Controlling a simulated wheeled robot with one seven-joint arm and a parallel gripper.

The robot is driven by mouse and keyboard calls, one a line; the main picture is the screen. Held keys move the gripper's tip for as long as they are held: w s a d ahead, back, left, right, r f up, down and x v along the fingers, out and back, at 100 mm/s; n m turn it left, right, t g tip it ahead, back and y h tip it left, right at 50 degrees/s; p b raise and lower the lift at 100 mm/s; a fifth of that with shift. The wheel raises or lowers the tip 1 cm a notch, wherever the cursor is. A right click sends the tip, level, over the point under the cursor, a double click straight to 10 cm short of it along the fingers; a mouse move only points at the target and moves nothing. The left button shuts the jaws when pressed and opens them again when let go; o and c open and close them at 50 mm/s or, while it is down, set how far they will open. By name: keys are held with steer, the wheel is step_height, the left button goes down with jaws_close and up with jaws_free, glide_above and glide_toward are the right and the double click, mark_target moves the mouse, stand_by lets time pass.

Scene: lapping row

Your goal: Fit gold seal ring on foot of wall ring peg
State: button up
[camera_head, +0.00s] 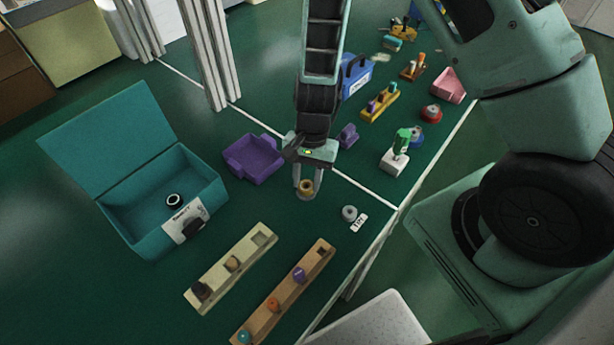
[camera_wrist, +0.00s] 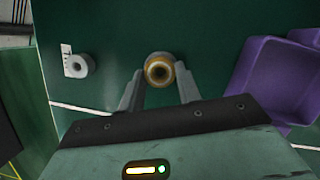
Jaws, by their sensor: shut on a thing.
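My gripper (camera_head: 307,190) points down over the green table with its fingers shut on the gold seal ring (camera_head: 306,184). In the wrist view the gold ring (camera_wrist: 159,58) lies between the fingertips, with a darker band and a pale centre inside it. A greyish round shape shows just under the ring in the head view; I cannot tell whether it is the foot of the peg, or whether the ring touches it. A separate small grey round piece with a dark hole (camera_head: 349,212) stands right of the gripper beside a white label; it also shows in the wrist view (camera_wrist: 80,66).
A purple tray (camera_head: 250,160) lies left of the gripper. An open teal box (camera_head: 130,232) stands farther left. Two wooden holders, one pale (camera_head: 218,279) and one brown (camera_head: 258,319), lie in front. A white block with a green top (camera_head: 394,160) stands to the right, near the table edge.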

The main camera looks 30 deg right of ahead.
steer(key=shift+f+b, duration=0.3)
steer(key=shift+f, duration=0.2)
steer(key=o, duration=1.1)
steer(key=shift+r, duration=0.1)
steer(key=shift+c, duration=0.2)
steer(key=shift+r, duration=0.1)
steer(key=p+v, duration=0.1)
steer(key=v, duration=1.6)
